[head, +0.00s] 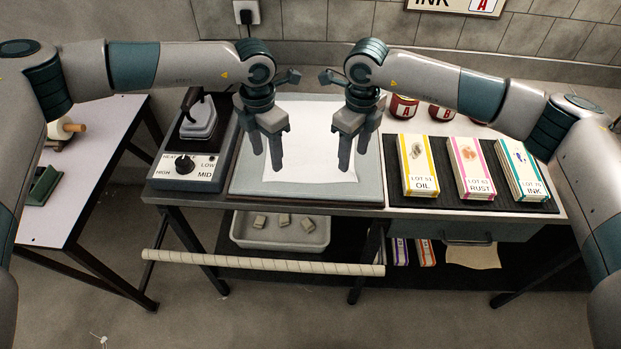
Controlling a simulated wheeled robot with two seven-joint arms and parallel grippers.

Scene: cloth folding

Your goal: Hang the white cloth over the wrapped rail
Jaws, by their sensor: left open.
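The white cloth (318,150) lies flat and spread out on a grey pad (375,185) on the workbench. The wrapped rail (265,263) runs along the front of the bench, below the top, and is bare. My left gripper (267,160) points down over the left part of the cloth, open, with nothing seen between its fingers. My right gripper (353,160) points down over the right part of the cloth, its fingers apart and empty. The arms and grippers hide parts of the cloth. I cannot tell whether the fingertips touch it.
Left of the pad stands a heater unit (185,170) with a dial. To the right, card stacks labelled oil (419,168), rust (470,168) and ink (521,168) lie on a black mat. A tray (280,235) sits on the lower shelf behind the rail.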

